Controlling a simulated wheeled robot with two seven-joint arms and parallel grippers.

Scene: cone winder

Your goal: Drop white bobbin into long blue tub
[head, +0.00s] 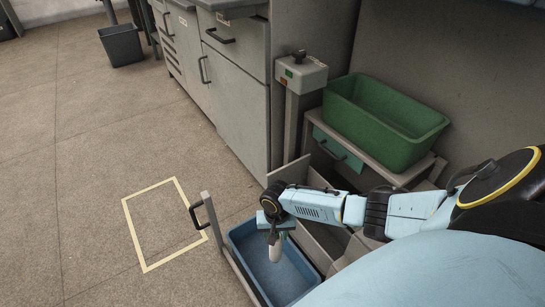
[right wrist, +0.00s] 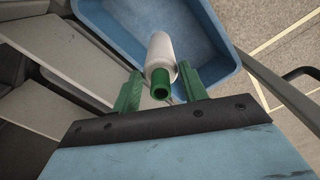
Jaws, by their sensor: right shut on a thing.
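The white bobbin (right wrist: 161,50) has a green core end that faces the right wrist camera. My right gripper (right wrist: 160,88) is shut on it, with the green fingers on either side of the core end. In the head view the bobbin (head: 275,252) hangs below my right gripper (head: 274,233), over the long blue tub (head: 292,277). The tub also shows behind the bobbin in the right wrist view (right wrist: 218,62). The part of the tub that I see looks empty. My left gripper is not in view.
The blue tub sits in a pulled-out drawer with a black handle (head: 196,213). A green tub (head: 385,125) stands on a small cabinet behind my right arm. Grey cabinets (head: 235,100) stand at the back. The floor around the yellow-marked rectangle (head: 160,222) is clear.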

